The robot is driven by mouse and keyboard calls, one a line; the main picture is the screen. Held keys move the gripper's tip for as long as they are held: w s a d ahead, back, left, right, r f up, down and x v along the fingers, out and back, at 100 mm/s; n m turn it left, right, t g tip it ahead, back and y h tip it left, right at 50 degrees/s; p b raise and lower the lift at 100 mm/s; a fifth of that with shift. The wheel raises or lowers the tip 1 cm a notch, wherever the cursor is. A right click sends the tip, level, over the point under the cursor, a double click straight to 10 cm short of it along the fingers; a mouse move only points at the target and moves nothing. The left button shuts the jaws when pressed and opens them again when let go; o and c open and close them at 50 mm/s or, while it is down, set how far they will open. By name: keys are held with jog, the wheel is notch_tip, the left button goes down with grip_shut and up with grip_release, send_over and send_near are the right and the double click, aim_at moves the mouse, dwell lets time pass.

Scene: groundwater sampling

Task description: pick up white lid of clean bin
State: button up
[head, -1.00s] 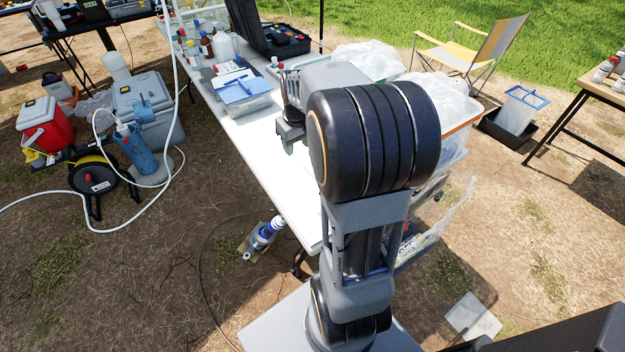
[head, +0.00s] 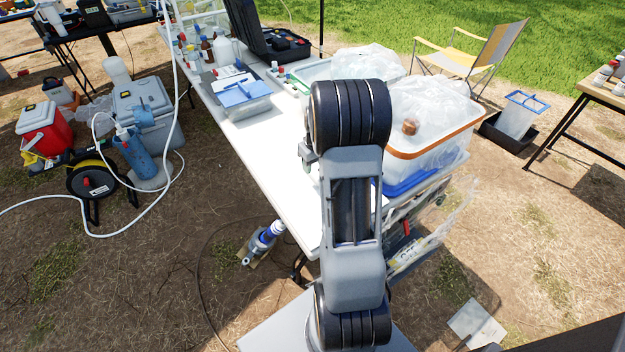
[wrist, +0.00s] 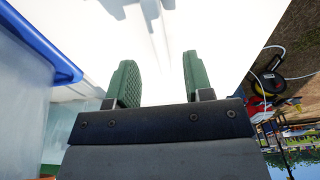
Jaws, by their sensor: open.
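My gripper (wrist: 158,80) is open and empty in the wrist view, its two green finger pads apart over a bright white surface. I cannot tell a white lid apart from the white tabletop (head: 262,150) there. A translucent bin with a blue rim (wrist: 45,42) stands close on the left of the wrist view. In the head view my arm hides most of the gripper and part of the table behind it. An orange-rimmed bin (head: 436,152) with clear bags and a brown bottle is right of my arm.
A blue-lidded box (head: 245,98) and several bottles (head: 208,50) stand farther along the table. An open black case (head: 285,45) is at the back. Clear bags (head: 440,225) hang at the table's right side. The table's left front stretch is bare.

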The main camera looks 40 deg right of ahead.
aim_at(313, 172)
jog(key=f, duration=0.5)
jog(key=shift+w, duration=0.35)
jog(key=shift+r, duration=0.1)
grip_shut()
